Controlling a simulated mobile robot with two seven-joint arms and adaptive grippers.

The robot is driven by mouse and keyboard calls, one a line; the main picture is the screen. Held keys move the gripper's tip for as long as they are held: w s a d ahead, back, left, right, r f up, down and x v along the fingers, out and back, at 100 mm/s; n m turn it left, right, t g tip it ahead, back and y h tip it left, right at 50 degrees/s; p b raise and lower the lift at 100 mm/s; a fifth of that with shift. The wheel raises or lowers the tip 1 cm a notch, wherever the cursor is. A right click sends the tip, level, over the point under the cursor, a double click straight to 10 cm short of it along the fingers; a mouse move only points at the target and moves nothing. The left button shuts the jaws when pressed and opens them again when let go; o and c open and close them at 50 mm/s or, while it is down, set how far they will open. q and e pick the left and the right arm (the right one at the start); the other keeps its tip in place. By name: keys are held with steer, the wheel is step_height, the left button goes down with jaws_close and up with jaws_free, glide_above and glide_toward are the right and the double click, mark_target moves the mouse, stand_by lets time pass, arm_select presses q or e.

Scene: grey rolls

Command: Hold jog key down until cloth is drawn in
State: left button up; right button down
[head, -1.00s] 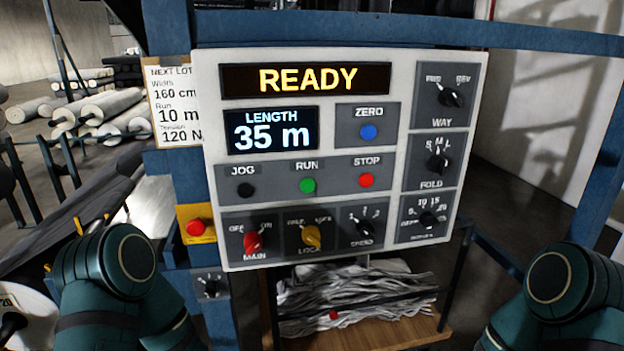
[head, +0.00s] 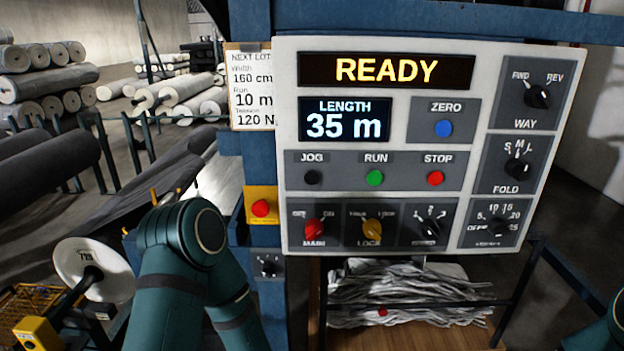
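The black JOG key (head: 312,177) is on the left of the control panel (head: 400,195), in a row with the green RUN key (head: 375,177) and the red STOP key (head: 435,178). Nothing touches the JOG key. The display (head: 386,70) reads READY and the length screen (head: 345,121) reads 35 m. Grey cloth (head: 405,285) lies in folds below the panel. My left arm shows at lower left and a piece of my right arm at the lower right edge; neither gripper is in view.
A red button on a yellow plate (head: 261,207) and a small black knob (head: 268,266) are left of the panel. A NEXT LOT card (head: 252,90) hangs beside it. Rolls (head: 50,90) are stacked at far left. A blue frame post (head: 262,310) stands near my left arm.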

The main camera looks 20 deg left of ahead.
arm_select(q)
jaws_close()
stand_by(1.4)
